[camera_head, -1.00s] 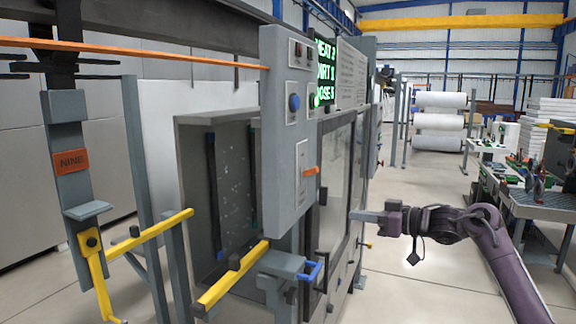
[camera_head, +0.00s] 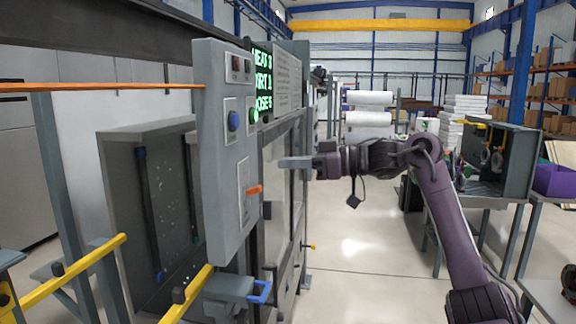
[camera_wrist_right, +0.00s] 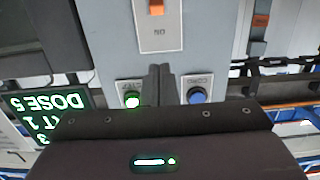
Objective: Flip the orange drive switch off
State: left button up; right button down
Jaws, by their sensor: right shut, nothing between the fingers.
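The orange drive switch (camera_head: 254,190) sticks out from a pale plate (camera_head: 243,202) on the grey control panel (camera_head: 219,222) in the head view. In the wrist view, upside down, the orange switch (camera_wrist_right: 156,7) is cut by the top edge, with an ON label beside it. My right gripper (camera_head: 282,162) is shut and empty. It is right of the panel and slightly higher than the switch in the head view. In the wrist view its fingertips (camera_wrist_right: 160,70) lie between the green and blue buttons in the picture, apart from the switch. My left gripper is out of view.
A green lit button (camera_head: 254,115) and a blue button (camera_head: 233,121) sit above the switch. A blue handle (camera_head: 261,291) and a yellow rail (camera_head: 187,294) are below. A lit display (camera_head: 262,80) is behind the panel.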

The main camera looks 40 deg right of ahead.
aim_at(243, 172)
jog(key=p+x, duration=0.1)
jog(key=x, duration=0.1)
jog(key=p+x, duration=0.1)
jog(key=x, duration=0.2)
jog(key=p+x, duration=0.2)
jog(key=shift+w+a+r, duration=0.25)
jog(key=shift+w+r, duration=0.05)
notch_tip(243, 172, down, 2)
jog(key=shift+s+d+f, duration=0.15)
jog(key=shift+d+f, duration=0.05)
jog(key=shift+s+d+f+p, duration=0.15)
jog(key=shift+s+f+p, duration=0.05)
jog(key=shift+f, duration=0.2)
jog(key=shift+s+d+f+p, duration=0.15)
jog(key=shift+d+f+p, duration=0.05)
jog(key=shift+f, duration=0.35)
